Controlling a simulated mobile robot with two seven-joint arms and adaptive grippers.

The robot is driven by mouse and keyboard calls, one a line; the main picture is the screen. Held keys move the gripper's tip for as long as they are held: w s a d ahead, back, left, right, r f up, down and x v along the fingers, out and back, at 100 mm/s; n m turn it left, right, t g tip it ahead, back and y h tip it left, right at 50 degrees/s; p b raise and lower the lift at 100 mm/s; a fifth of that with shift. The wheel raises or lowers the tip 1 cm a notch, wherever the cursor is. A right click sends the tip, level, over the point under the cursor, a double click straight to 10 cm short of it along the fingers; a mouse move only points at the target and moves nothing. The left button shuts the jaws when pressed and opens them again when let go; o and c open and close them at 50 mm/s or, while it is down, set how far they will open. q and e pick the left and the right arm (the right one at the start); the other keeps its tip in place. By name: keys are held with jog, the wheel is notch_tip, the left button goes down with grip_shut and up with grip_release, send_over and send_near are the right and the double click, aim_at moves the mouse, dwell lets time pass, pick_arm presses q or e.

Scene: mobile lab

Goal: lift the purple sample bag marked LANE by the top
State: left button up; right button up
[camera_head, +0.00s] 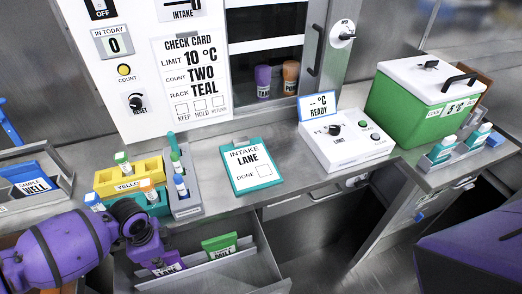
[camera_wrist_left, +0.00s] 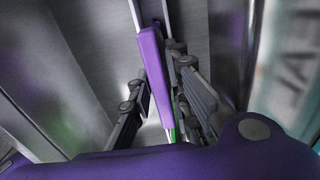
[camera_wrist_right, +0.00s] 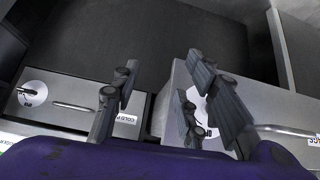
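The purple sample bag marked LANE (camera_head: 166,265) stands in the open drawer below the counter, its label partly hidden by my gripper. In the left wrist view its top shows as a narrow purple strip (camera_wrist_left: 153,72). My left gripper (camera_head: 152,252) is at the top of this bag, with one finger on each side of it. The fingers (camera_wrist_left: 160,90) are close to the bag; I cannot tell whether both touch it. My right gripper (camera_wrist_right: 158,90) is open and empty, away from the bag, in front of grey cabinet fronts.
A green bag (camera_head: 219,244) stands beside the purple one in the drawer (camera_head: 235,272). On the counter above are yellow (camera_head: 128,180) and teal racks with vials, a grey rack (camera_head: 185,208), an INTAKE LANE clipboard (camera_head: 252,166), a white control box (camera_head: 345,145) and a green cooler (camera_head: 405,110).

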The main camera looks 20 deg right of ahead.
pick_arm(q)
grip_shut()
jog(key=shift+r, duration=0.1)
